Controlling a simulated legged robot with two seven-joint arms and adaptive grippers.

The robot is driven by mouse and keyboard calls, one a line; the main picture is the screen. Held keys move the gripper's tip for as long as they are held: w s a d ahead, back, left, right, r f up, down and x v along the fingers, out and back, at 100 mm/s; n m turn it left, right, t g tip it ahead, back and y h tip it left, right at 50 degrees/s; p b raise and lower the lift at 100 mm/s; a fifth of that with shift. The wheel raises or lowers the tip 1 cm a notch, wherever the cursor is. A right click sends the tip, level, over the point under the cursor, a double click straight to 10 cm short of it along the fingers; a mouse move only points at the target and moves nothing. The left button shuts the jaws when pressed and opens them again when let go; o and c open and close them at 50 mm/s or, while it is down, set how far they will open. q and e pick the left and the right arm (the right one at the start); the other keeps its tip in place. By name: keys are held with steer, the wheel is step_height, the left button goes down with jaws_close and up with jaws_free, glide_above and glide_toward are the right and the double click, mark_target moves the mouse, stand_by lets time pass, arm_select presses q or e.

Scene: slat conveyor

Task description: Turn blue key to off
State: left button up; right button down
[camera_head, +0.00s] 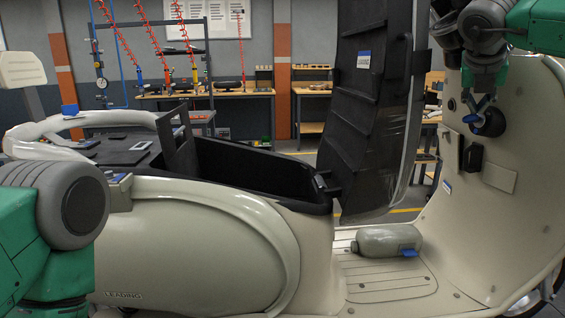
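The blue key (472,118) shows at the front panel of a cream scooter, beside a round black lock (491,123) at the upper right. My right gripper (482,104) comes down from the top right, its fingertips at the key and lock. The fingers overlap the key in this view, so I cannot tell whether they touch it or are closed on it. My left arm shows at the lower left edge; its gripper is out of view.
The scooter's black seat (367,110) stands raised over the open storage bin (245,172). A grey-green canister (380,240) with a blue part lies on the footboard (385,280). A black hook (472,155) juts from the panel below the lock. Workbenches stand behind.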

arm_select(q)
steer(key=shift+a+f+b, duration=0.45)
steer(key=shift+f, duration=0.15)
arm_select(e)
steer(key=shift+s+a+f, duration=0.15)
steer(key=shift+a+f, duration=0.1)
steer(key=shift+a, duration=0.4)
steer(key=shift+d+f, duration=0.1)
steer(key=shift+s+d+f, duration=0.1)
steer(key=shift+d+f, duration=0.05)
steer(key=shift+d, duration=0.1)
arm_select(q)
steer(key=shift+d+f, duration=0.1)
steer(key=shift+d, duration=0.1)
steer(key=shift+f+b, duration=0.2)
steer(key=shift+b, duration=0.15)
arm_select(e)
steer(key=shift+s+a+f, duration=0.1)
steer(key=shift+a+f, duration=0.05)
arm_select(q)
steer(key=shift+r+p, duration=1.3)
arm_select(e)
steer(key=w+v, duration=0.1)
steer(key=v, duration=0.7)
steer(key=shift+s+r, duration=0.2)
steer(key=shift+r, duration=0.4)
